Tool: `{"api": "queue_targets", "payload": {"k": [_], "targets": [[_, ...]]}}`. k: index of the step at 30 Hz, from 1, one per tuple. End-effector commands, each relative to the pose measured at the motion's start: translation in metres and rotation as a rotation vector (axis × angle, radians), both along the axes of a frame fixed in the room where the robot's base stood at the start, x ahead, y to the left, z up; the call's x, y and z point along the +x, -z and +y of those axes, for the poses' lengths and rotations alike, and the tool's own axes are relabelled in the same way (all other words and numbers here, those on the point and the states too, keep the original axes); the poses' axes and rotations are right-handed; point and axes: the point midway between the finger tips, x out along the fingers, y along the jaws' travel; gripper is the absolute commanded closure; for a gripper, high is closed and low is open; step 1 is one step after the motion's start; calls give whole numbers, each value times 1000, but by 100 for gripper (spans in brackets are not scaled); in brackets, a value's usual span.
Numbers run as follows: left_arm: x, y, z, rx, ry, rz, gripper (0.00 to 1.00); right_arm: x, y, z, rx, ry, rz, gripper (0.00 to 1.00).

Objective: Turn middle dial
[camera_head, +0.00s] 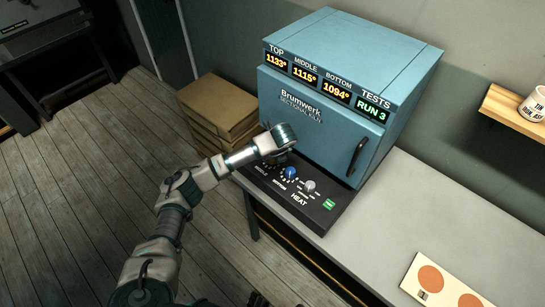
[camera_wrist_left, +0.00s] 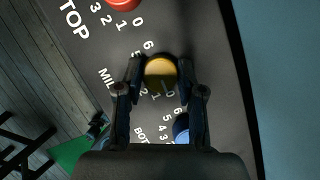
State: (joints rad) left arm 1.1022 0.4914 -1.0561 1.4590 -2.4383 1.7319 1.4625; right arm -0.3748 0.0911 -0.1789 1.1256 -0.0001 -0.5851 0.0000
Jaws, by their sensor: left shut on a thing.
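The middle dial is a yellow knob (camera_wrist_left: 160,72) on the dark control panel, beside partly covered lettering that starts "MI". In the left wrist view my left gripper (camera_wrist_left: 160,80) has one finger on each side of it and is shut on it. A dark pointer line on the knob faces the lower numbers. In the head view my left gripper (camera_head: 283,153) is over the panel (camera_head: 266,187) and hides the yellow knob. The blue kiln (camera_head: 325,110) shows TOP 1133°, MIDDLE 1115°, BOTTOM 1094° and RUN 3. My right gripper is not clearly visible.
A red dial (camera_wrist_left: 123,4) and a blue dial (camera_wrist_left: 182,127) flank the yellow one closely. A grey knob (camera_head: 309,186) and a green button (camera_head: 329,204) sit further right. Cardboard boxes (camera_head: 215,105) stand left of the kiln.

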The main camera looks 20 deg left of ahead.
Motion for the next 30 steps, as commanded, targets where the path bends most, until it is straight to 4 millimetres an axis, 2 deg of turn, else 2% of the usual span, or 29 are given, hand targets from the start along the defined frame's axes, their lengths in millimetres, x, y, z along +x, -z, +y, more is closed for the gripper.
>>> {"api": "queue_targets", "payload": {"k": [9, 23, 24, 26, 30], "targets": [[1, -1, 0, -1, -92, -4, 97, -4, 1, -1, -2, 1, 10, 100], [1, 0, -1, -2, -103, -2, 96, -4, 1, -1, -2, 1, 10, 100], [1, 0, -1, -2, -103, -2, 54, -4, 1, -1, -2, 1, 10, 100], [1, 0, -1, -2, -103, -2, 39, -4, 1, -1, -2, 1, 9, 100], [0, 0, -1, -2, -102, -1, 37, -1, 0, -1, -2, 1, 5, 100]]}}
